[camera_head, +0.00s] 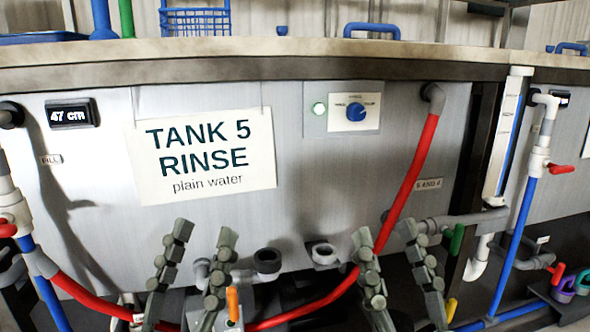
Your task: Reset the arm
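My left gripper (203,230) points up at the bottom of the head view, left of centre. Its two grey segmented fingers are apart, with nothing held between them. My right gripper (384,229) points up right of centre. Its fingers are also apart and empty. The red hose (411,178) passes behind the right gripper's fingers. Both grippers appear in front of the metal tank front (310,200); whether they touch anything there I cannot tell. The arms below the fingers are mostly out of view.
A "TANK 5 RINSE" sign (203,157) hangs on the tank. A control panel with a blue knob (356,112) is right of it. Pipe stubs (324,254) stand low between the grippers. Red-handled valves (561,169) and pipes flank both sides. A blue basket (195,20) stands on the top ledge.

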